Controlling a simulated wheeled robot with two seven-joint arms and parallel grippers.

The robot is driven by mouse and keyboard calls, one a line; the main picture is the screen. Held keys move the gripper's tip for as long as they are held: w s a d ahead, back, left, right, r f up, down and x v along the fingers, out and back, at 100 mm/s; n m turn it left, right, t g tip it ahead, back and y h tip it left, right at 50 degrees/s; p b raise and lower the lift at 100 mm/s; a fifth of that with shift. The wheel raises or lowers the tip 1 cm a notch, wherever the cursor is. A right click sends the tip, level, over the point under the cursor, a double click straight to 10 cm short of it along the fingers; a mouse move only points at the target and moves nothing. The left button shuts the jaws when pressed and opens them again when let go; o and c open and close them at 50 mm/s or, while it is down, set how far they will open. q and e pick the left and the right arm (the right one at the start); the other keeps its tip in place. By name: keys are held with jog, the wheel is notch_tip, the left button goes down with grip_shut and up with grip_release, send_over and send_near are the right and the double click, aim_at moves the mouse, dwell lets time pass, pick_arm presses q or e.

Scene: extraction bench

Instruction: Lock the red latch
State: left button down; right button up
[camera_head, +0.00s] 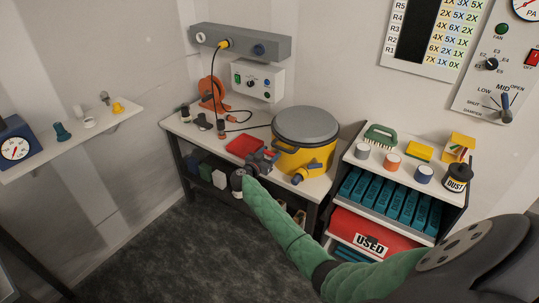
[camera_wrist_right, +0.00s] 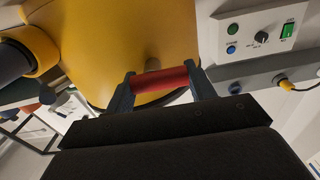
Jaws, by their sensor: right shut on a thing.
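The yellow drum-shaped extractor (camera_head: 290,160) with a grey lid (camera_head: 306,124) stands on the white bench; its yellow body (camera_wrist_right: 95,45) fills the upper middle of the right wrist view. The red latch (camera_wrist_right: 160,81) is a short red bar in front of that body. My right gripper (camera_head: 262,160) is at the extractor's left side in the head view. In the wrist view its two dark fingers (camera_wrist_right: 160,72) are at either end of the red bar, shut on it. In the head view the latch is hidden by the gripper. My left gripper is not in view.
A red tray (camera_head: 244,146) lies on the bench left of the extractor, with an orange cable reel (camera_head: 213,92) behind. A grey outlet rail (camera_head: 240,42) and a control box (camera_head: 257,82) are on the wall. A shelf unit (camera_head: 350,158) with filters stands close on the right.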

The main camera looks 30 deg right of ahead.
jog(key=shift+m, duration=1.2)
jog(key=m+b, duration=0.1)
jog(key=m, duration=0.1)
jog(key=shift+s+m, duration=0.1)
jog(key=shift+m, duration=0.2)
jog(key=m+b, duration=0.1)
jog(key=m, duration=0.1)
jog(key=m+b, duration=0.1)
jog(key=m, duration=0.2)
jog(key=m+b, duration=0.2)
jog(key=m, duration=0.1)
jog(key=shift+s+d, duration=0.1)
jog(key=shift+s, duration=0.15)
jog(key=m+b, duration=0.1)
jog(key=m, duration=0.1)
jog(key=m+b, duration=0.2)
jog(key=shift+s+d+r+m, duration=0.1)
jog(key=shift+s+m, duration=0.1)
jog(key=shift+m, duration=0.1)
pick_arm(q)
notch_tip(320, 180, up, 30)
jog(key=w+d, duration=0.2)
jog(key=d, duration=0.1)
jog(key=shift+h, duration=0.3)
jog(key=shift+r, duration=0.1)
